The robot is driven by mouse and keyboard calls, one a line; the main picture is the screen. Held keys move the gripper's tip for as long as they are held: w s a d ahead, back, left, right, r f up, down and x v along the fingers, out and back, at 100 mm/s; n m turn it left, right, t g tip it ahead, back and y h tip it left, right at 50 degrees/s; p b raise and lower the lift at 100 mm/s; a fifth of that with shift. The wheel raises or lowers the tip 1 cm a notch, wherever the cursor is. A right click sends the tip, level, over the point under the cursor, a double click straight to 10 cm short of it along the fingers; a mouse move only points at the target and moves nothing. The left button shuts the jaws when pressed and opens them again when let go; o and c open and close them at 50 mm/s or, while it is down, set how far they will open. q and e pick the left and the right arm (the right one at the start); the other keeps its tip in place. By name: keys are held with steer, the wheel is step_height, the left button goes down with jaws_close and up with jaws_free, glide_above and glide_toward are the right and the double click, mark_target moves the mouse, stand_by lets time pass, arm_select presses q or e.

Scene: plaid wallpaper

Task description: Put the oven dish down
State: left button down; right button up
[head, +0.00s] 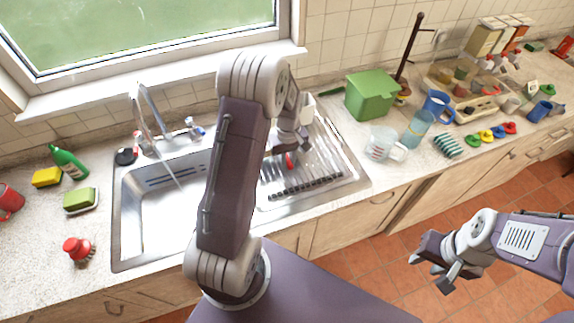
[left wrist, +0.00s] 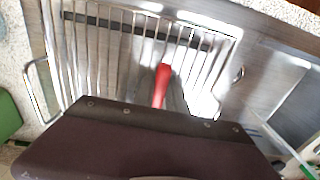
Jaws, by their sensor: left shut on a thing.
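My left gripper (head: 292,140) is low over the ribbed metal drainboard (head: 347,178) right of the sink. It is shut on what looks like the see-through oven dish. In the left wrist view bright rim lines and a loop-shaped handle (left wrist: 28,92) at the side seem to belong to the dish; the ribs show through. My gripper's dark body covers its near part. A red thing (left wrist: 162,84) shows at the middle there; I cannot tell what it belongs to. Whether the dish touches the drainboard is unclear. My right gripper (head: 440,270) is empty and open over the floor.
The sink (head: 150,215) and tap (head: 150,120) are left of the drainboard. A green box (head: 371,94), a clear measuring jug (head: 381,145) and blue jugs stand to the right. A red-topped brush (head: 77,248) and sponges lie left. The front drainboard strip looks clear.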

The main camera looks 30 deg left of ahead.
mark_target(287, 174)
arm_select(q)
steer(key=shift+w+a+f, duration=0.1)
steer(key=shift+w+a, duration=0.05)
steer(key=shift+f, duration=0.35)
step_height(287, 174, down, 3)
steer(key=shift+r+p, duration=0.2)
steer(key=shift+p, duration=0.25)
steer(key=shift+f, duration=0.4)
steer(key=c, duration=1.8)
jaws_free()
steer(key=shift+f, duration=0.1)
steer(key=o, duration=0.4)
steer(key=shift+o, duration=0.2)
